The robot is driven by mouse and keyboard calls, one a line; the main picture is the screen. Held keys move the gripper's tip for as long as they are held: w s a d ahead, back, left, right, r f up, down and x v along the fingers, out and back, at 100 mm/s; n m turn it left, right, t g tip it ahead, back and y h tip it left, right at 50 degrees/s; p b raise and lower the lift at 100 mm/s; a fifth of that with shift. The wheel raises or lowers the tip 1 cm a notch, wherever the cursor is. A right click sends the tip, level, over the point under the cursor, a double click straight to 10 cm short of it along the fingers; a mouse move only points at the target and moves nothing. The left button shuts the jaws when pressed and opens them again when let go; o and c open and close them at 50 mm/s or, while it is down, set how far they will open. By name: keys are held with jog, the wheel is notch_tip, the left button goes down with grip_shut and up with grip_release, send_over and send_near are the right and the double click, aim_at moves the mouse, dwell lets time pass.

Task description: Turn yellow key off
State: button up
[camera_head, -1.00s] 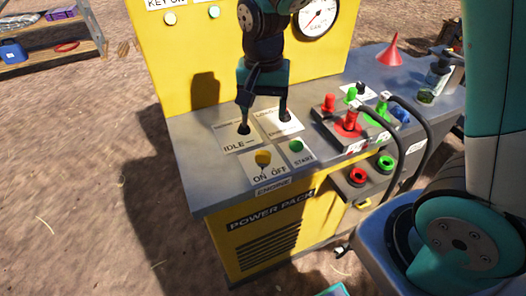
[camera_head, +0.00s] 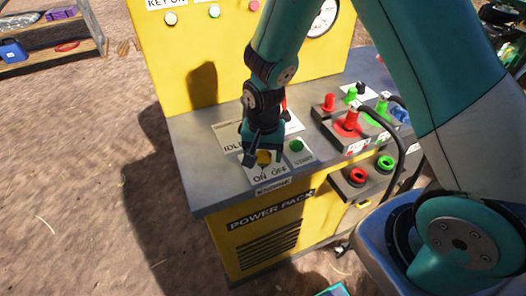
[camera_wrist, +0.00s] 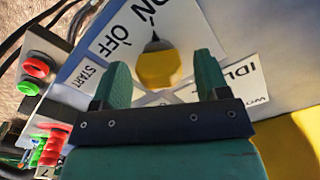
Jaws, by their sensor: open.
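The yellow key (camera_head: 264,157) is a round knob on the ON/OFF plate (camera_head: 268,175) of the power pack's grey top, partly hidden by my gripper in the head view. In the wrist view the yellow key (camera_wrist: 158,66) shows whole, with a dark pointer on the side toward the ON and OFF lettering. My gripper (camera_head: 263,160) is over the key; in the wrist view its green fingers (camera_wrist: 162,82) are open, one on each side of the key. I cannot tell whether they touch it.
The green START button (camera_head: 296,146) is just right of the key. The IDLE plate (camera_head: 230,136) lies behind it. Red and green connectors (camera_head: 352,120) with black cables stand to the right. A yellow panel (camera_head: 200,60) with indicator lights rises behind.

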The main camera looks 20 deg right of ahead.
jog(key=c, duration=0.9)
jog(key=shift+n, duration=0.3)
jog(key=n, duration=0.5)
jog(key=shift+a+p, duration=0.1)
jog(key=shift+p, duration=0.25)
jog(key=n, duration=0.6)
jog(key=shift+a, duration=0.1)
jog(key=shift+n, duration=0.3)
jog(key=o, duration=0.9)
